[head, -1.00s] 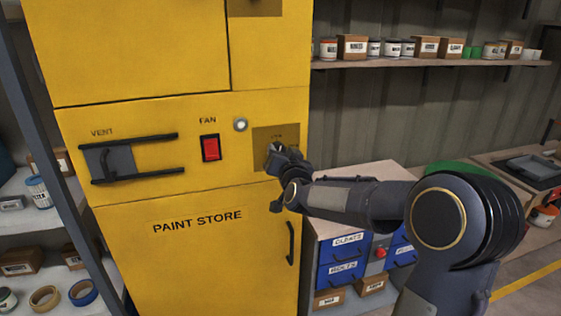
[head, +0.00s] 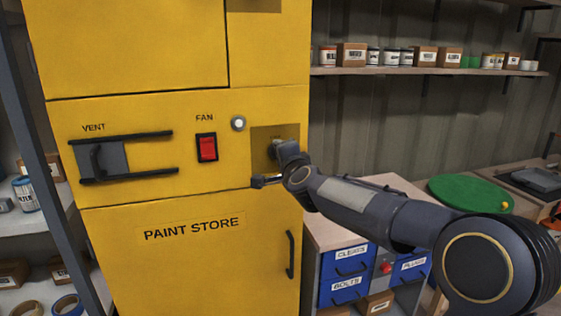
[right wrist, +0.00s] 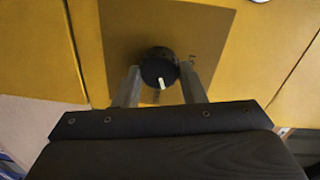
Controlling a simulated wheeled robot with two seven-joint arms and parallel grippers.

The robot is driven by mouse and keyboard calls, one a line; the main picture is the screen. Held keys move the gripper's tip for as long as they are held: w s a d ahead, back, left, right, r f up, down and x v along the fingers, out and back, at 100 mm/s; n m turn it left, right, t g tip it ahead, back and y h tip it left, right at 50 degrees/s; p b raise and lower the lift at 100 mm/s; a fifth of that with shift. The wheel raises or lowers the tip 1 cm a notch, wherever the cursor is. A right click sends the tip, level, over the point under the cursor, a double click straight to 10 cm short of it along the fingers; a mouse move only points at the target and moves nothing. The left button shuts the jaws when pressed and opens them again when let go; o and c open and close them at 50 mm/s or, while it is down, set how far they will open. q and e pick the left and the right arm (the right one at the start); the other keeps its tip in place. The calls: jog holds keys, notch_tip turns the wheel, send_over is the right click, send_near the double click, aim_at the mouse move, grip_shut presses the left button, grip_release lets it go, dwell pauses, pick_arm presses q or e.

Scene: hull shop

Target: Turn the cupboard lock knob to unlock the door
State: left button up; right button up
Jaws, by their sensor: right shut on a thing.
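The yellow paint store cupboard (head: 190,255) fills the left and middle of the head view. Its round black lock knob (right wrist: 159,68) sits on a darker square plate (right wrist: 205,35) and has a white pointer mark, which points down in the right wrist view. My right gripper (right wrist: 160,82) is shut on the knob, one finger on each side of it. In the head view my right gripper (head: 278,147) is at the same plate and hides most of the knob. My left gripper is not in view.
Left of the plate are a round light button (head: 238,123), a red fan switch (head: 207,148) and a vent slider (head: 98,158). The lower door has a black handle (head: 290,255). A drawer unit (head: 345,290) stands right of the cupboard, below my right arm.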

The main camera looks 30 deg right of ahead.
jog(key=shift+d+f+m+b, duration=0.1)
jog(key=shift+m+b, duration=0.75)
jog(key=shift+m, duration=1.25)
jog(key=o, duration=1)
jog(key=shift+y, duration=0.3)
jog(key=shift+s, duration=0.1)
jog(key=v, duration=0.7)
jog(key=shift+s, duration=0.35)
